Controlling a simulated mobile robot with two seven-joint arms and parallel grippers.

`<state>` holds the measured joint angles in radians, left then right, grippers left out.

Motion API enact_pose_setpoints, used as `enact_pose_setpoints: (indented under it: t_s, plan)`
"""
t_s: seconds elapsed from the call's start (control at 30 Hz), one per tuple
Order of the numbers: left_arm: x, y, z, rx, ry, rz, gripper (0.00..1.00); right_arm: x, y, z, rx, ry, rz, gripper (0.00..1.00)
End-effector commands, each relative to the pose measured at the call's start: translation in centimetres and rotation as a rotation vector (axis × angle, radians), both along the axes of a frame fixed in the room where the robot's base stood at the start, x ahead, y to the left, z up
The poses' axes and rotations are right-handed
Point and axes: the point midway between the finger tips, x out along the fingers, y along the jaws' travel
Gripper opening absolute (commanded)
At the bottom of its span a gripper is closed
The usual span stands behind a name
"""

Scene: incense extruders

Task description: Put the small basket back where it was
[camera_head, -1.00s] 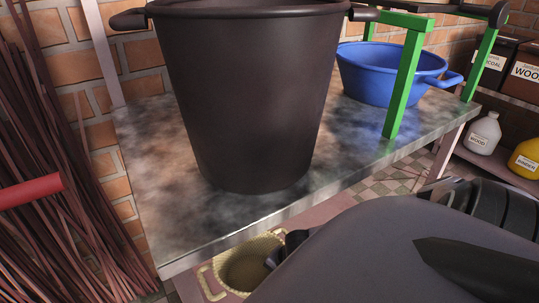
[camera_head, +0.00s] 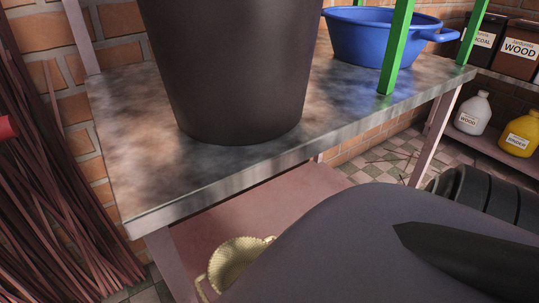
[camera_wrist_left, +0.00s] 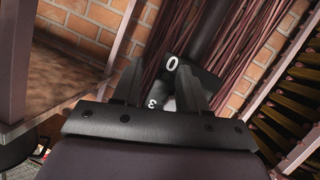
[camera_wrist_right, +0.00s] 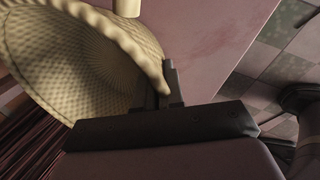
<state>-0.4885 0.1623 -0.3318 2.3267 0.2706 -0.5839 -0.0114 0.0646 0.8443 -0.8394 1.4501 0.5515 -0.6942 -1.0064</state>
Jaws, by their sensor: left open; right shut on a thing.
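The small basket (camera_head: 236,262) is woven and pale yellow. It is at the lower shelf under the metal-topped table, partly hidden by my arm in the head view. In the right wrist view the basket (camera_wrist_right: 70,60) fills the upper left, and my right gripper (camera_wrist_right: 168,88) is shut on its rim. I cannot tell whether the basket rests on the shelf or hangs just above it. The right gripper's fingers are hidden in the head view. My left gripper (camera_wrist_left: 160,90) is open and empty, with a dark card marked with figures beyond its fingers.
The pink lower shelf (camera_head: 270,205) has bare room behind the basket. The metal tabletop (camera_head: 130,150) above it bears a big dark pot (camera_head: 230,70) and a blue basin (camera_head: 350,40). Thin brown sticks (camera_head: 50,200) stand at the left. Bottles (camera_head: 473,112) stand on a right-hand shelf.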

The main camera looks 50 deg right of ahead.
Motion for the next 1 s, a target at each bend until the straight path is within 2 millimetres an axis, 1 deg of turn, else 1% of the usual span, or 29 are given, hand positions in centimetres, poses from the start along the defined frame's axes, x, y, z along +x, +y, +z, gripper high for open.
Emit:
enact_pose_setpoints:
  t_s: [0.1, 0.23, 0.27, 0.3, 0.33, 0.6, 0.73, 0.87, 0.93, 1.0]
  plan:
    - [0.0, 0.0, 0.1, 0.0, 0.0, 0.0, 0.43, 0.1, 0.0, 0.2, 0.0, -0.002, 0.0, 0.0]
    - [0.0, 0.1, -0.1, 0.006, -0.006, 0.002, 0.43, 0.1, 0.0, -0.2, 0.001, -0.002, 0.0, 0.0]
    - [0.0, 0.1, 0.0, 0.007, -0.008, 0.003, 0.43, 0.0, 0.0, -0.2, 0.0, -0.001, 0.0, 0.11]
    - [0.0, 0.1, 0.0, 0.008, -0.007, 0.003, 0.43, 0.0, 0.0, -0.2, 0.0, -0.001, 0.0, 0.24]
    - [0.0, 0.1, 0.0, 0.008, -0.007, 0.003, 0.43, 0.0, 0.0, -0.2, 0.001, -0.001, 0.0, 0.33]
    - [0.0, 0.1, 0.1, 0.007, -0.007, 0.002, 0.43, 0.0, 0.0, -0.1, 0.001, -0.001, 0.0, 0.33]
    - [-0.1, 0.0, 0.5, -0.003, 0.0, -0.002, 0.43, -0.1, 0.0, 0.6, 0.0, 0.0, 0.0, 0.33]
    - [-0.1, -0.4, 0.9, -0.024, 0.039, -0.011, 0.43, -0.6, -0.1, 2.5, 0.0, 0.0, 0.002, 0.33]
    - [0.2, -1.0, 0.8, -0.052, 0.077, -0.015, 0.43, -0.9, -0.1, 4.0, 0.0, -0.001, 0.002, 0.33]
    - [0.0, -0.2, 0.9, -0.005, 0.075, 0.003, 0.43, -1.4, -0.2, 5.5, -0.001, -0.001, 0.003, 0.33]
